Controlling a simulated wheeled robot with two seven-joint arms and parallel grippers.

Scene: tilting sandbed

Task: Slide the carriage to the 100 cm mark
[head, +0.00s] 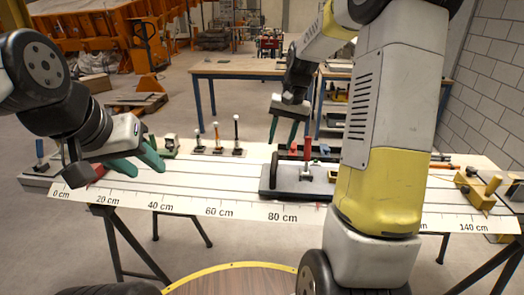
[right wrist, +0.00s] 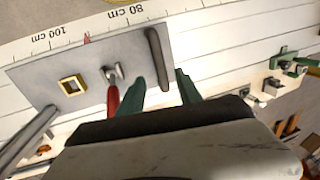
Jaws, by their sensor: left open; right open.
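The carriage is a flat grey plate (head: 285,185) on the white rail board, partly hidden by my right arm. It also shows in the right wrist view (right wrist: 80,90), with a dark bar handle (right wrist: 158,55) at each end, a yellow-framed square (right wrist: 72,86) and a red-handled lever (right wrist: 112,98). A small red pointer (right wrist: 87,39) at its edge sits between the 80 cm and 100 cm marks. My right gripper (head: 284,125) is open and empty above the carriage; its fingers (right wrist: 160,90) point toward one bar handle, apart from it. My left gripper (head: 136,163) is open near 20–40 cm.
The scale (head: 220,212) runs along the board's front edge. Several small knobbed posts (head: 217,140) stand behind the rails on the left. A yellow block device (head: 475,190) stands at the right end. The rails left of the carriage look clear.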

